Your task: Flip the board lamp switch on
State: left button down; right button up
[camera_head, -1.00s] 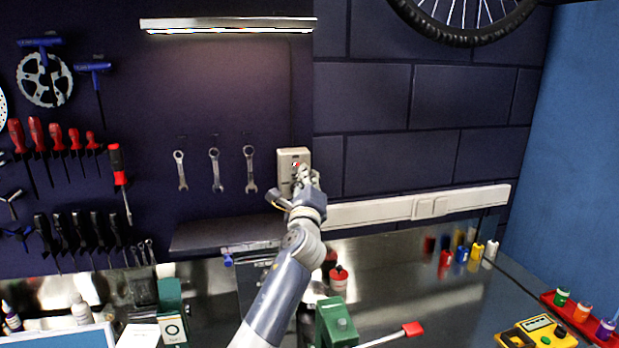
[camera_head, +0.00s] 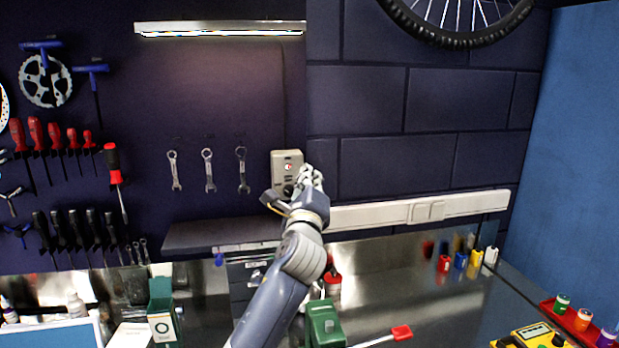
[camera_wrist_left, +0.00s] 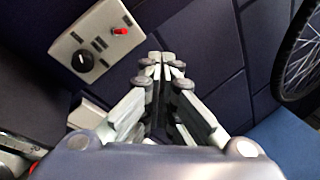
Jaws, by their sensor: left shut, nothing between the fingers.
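The switch box (camera_head: 287,160) is a light grey panel on the dark board, right of the hanging wrenches. In the left wrist view the box (camera_wrist_left: 92,42) shows a black round knob (camera_wrist_left: 82,61) and a red-tipped toggle switch (camera_wrist_left: 120,31). The board lamp (camera_head: 220,29) is a long strip above, bright along its underside, with a glow on the board. My left gripper (camera_head: 313,178) is shut and empty, just right of the box's lower part. In the left wrist view its fingertips (camera_wrist_left: 162,60) are apart from the toggle. My right gripper is not in view.
A dark shelf (camera_head: 222,235) juts out below the box. A white socket rail (camera_head: 380,214) runs along the wall to the right. Three wrenches (camera_head: 209,170) hang left of the box. A bicycle wheel (camera_head: 455,38) hangs at the upper right. The wall between is clear.

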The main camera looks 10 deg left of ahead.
pick_arm(q)
jog(key=shift+s+d+r, duration=0.1)
jog(key=shift+s+r, duration=0.6)
jog(key=shift+s, duration=0.3)
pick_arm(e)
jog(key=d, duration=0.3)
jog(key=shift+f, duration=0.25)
pick_arm(q)
jog(key=shift+d, duration=0.1)
